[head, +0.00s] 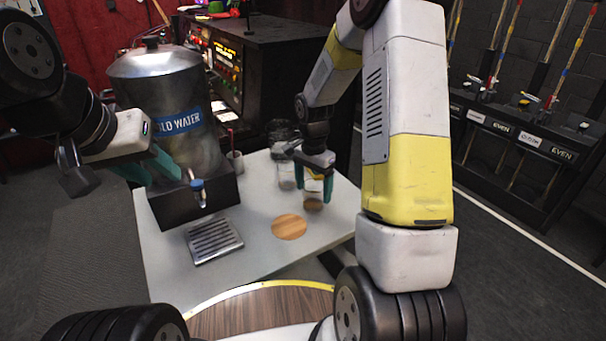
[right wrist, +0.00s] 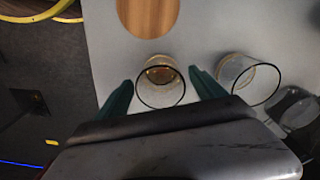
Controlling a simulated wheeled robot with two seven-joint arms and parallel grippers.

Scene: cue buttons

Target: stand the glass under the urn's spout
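The metal urn (head: 165,95), labelled cold water, stands on a dark base at the table's left. Its spout (head: 197,186) points out above a slatted metal drip tray (head: 213,239). A clear glass (head: 312,203) with an amber-looking bottom is upright on the table. My right gripper (head: 313,190) is open, with its teal fingers on either side of this glass. In the right wrist view the glass (right wrist: 161,88) lies between the fingertips, with small gaps visible. My left gripper (head: 150,168) is in front of the urn, fingers apart and empty.
A second clear glass (head: 287,178) stands just beside the first, with another clear vessel (right wrist: 294,108) beyond it. A round wooden coaster (head: 289,227) lies flat on the table in front. A small cup (head: 236,161) stands by the urn. The table between tray and coaster is clear.

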